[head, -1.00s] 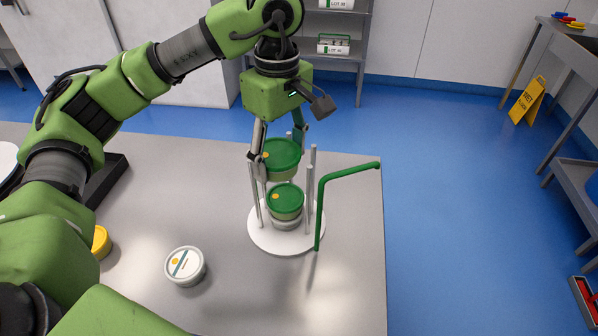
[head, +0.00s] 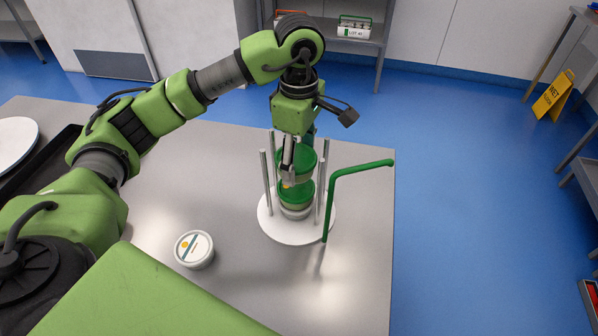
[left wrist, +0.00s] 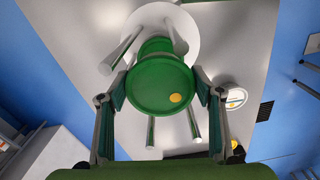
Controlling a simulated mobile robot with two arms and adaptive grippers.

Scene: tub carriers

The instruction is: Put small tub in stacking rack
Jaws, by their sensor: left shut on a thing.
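My left gripper (head: 299,166) is shut on a tub with a green lid (head: 309,160). The fingers grip it from opposite sides, and the left wrist view shows its lid (left wrist: 150,88) with an orange dot. The stacking rack (head: 275,228) has a round white base and upright grey posts. The held tub is between the posts, over a second green-lidded tub (head: 294,196) in the rack. I cannot tell whether the two tubs touch. The gripper partly hides both tubs. My right gripper is not in view.
A green bent bar (head: 329,205) stands right of the rack, near the table's right edge. A white-lidded tub (head: 194,249) sits front left on the grey table (head: 345,300). A dark tray (head: 48,165) is at the far left.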

